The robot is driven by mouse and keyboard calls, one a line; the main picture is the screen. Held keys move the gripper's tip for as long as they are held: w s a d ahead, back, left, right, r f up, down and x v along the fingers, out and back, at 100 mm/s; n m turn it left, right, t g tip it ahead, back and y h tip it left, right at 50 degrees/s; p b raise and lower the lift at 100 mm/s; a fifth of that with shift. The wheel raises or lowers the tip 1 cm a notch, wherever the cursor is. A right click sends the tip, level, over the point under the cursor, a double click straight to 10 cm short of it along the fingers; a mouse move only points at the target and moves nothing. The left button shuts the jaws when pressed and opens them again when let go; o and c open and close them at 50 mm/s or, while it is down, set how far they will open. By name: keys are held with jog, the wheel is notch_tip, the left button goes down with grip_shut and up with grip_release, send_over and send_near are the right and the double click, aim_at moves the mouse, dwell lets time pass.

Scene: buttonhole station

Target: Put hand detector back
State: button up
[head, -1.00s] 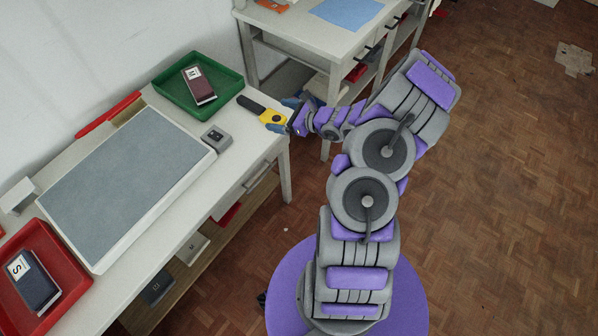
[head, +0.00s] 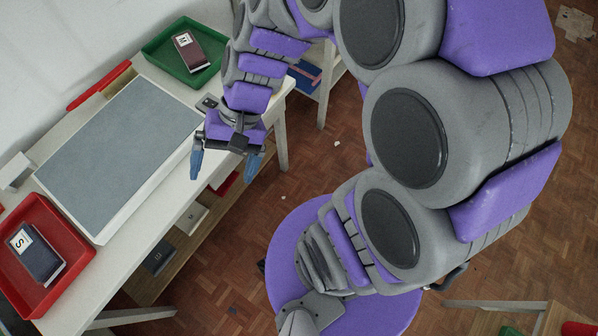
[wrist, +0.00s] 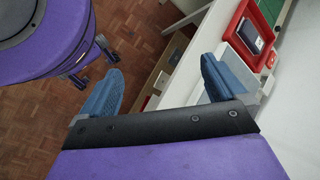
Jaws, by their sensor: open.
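My gripper (head: 225,163) hangs near the front edge of the white table, in front of the grey mat, with its two blue fingers spread and nothing between them. In the wrist view my gripper (wrist: 160,85) also shows both fingers apart and empty. The hand detector is not clearly in sight in either view; my arm covers the table's far right corner. A small grey device (head: 207,103) sits beside the mat, partly next to my wrist.
The white table (head: 95,268) holds a grey mat (head: 118,150), a green tray (head: 152,53) with an M booklet (head: 190,50) and a red tray (head: 72,215) with an S booklet (head: 36,255). A lower shelf (head: 165,278) holds small boxes.

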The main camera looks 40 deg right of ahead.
jog(key=s+d+r+n+h, duration=0.2)
jog(key=s+d+n+h, duration=0.2)
jog(key=s+d+h, duration=0.3)
jog(key=s+d, duration=0.2)
jog(key=s, duration=0.1)
jog(key=shift+s+d, duration=0.25)
jog(key=shift+d, duration=0.15)
jog(key=shift+f, duration=0.1)
dwell(0.5)
